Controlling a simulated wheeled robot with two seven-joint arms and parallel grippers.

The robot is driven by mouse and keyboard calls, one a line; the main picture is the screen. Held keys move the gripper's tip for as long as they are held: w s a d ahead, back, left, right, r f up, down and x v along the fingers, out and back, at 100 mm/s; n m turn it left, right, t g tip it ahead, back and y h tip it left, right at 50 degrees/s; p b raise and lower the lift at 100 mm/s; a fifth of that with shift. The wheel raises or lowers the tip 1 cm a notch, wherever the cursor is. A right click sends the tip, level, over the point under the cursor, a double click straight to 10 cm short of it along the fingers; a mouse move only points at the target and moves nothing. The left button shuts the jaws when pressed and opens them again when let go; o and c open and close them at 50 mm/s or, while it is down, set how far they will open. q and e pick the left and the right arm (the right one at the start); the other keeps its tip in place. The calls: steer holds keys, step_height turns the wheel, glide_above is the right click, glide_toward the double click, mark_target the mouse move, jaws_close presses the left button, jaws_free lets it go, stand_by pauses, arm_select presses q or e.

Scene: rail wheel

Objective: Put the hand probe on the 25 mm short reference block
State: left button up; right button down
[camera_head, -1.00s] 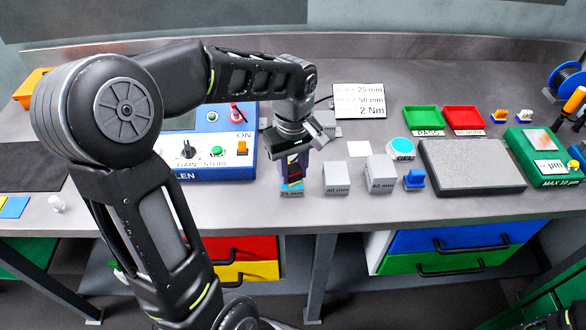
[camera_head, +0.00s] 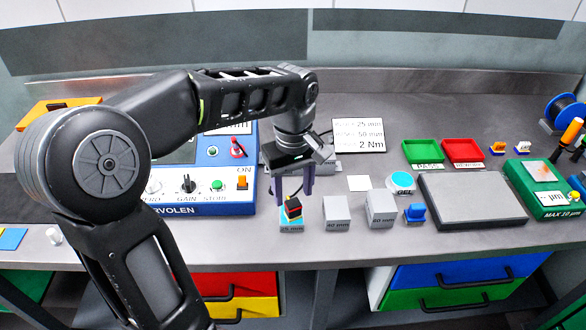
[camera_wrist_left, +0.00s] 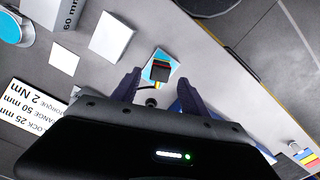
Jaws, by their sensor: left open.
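The hand probe (camera_head: 293,207), a small dark body with red and yellow bands, stands on the 25 mm short reference block (camera_head: 291,226), a low block with a light blue top. In the left wrist view the probe (camera_wrist_left: 160,71) is seen from above on the blue block top (camera_wrist_left: 172,67). My left gripper (camera_head: 294,193) is open and empty just above and behind the probe, its fingers apart on either side. The same open fingers show in the left wrist view (camera_wrist_left: 158,87). My right gripper is not in view.
A blue instrument (camera_head: 205,190) stands left. The bench front edge is close.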

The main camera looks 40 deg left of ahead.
mark_target(292, 202)
arm_select(q)
step_height(292, 202, up, 7)
steer(key=shift+s+f, duration=0.1)
stand_by(1.0)
